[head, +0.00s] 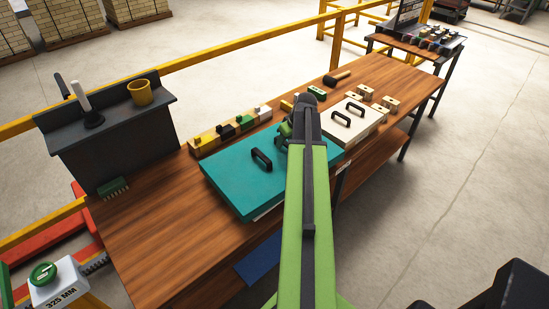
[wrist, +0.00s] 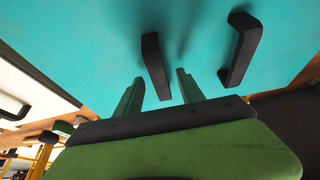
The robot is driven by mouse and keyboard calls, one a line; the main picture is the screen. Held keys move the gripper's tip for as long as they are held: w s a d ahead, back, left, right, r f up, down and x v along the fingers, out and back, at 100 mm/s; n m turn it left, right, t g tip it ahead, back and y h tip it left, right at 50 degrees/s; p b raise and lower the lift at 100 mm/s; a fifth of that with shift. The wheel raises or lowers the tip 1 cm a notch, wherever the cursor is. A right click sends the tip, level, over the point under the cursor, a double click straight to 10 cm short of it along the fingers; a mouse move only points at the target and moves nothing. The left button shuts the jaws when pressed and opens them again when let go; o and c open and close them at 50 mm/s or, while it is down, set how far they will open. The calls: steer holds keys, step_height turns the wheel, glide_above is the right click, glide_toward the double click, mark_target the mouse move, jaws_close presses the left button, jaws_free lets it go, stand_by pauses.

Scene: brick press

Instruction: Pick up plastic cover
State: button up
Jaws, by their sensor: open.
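A flat teal cover (head: 235,180) lies on the wooden workbench in the head view. One black handle (head: 262,159) shows on its left part; my arm hides its right part. In the wrist view the teal cover (wrist: 90,40) fills most of the picture, with a near handle (wrist: 155,65) and a second handle (wrist: 240,48). My gripper (wrist: 160,78) is open over the cover. The near handle appears between its two green fingers; I cannot tell whether they touch it. A white cover (head: 358,136) with two black handles lies right of the teal one.
Several coloured blocks stand in a wooden strip (head: 228,131) behind the teal cover. Small beige blocks (head: 391,103) and a dark-headed tool (head: 337,78) lie farther right. A dark stand (head: 115,145) holds a yellow cup (head: 140,93).

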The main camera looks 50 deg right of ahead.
steer(key=shift+f, duration=0.25)
jaws_close()
stand_by(0.3)
stand_by(1.0)
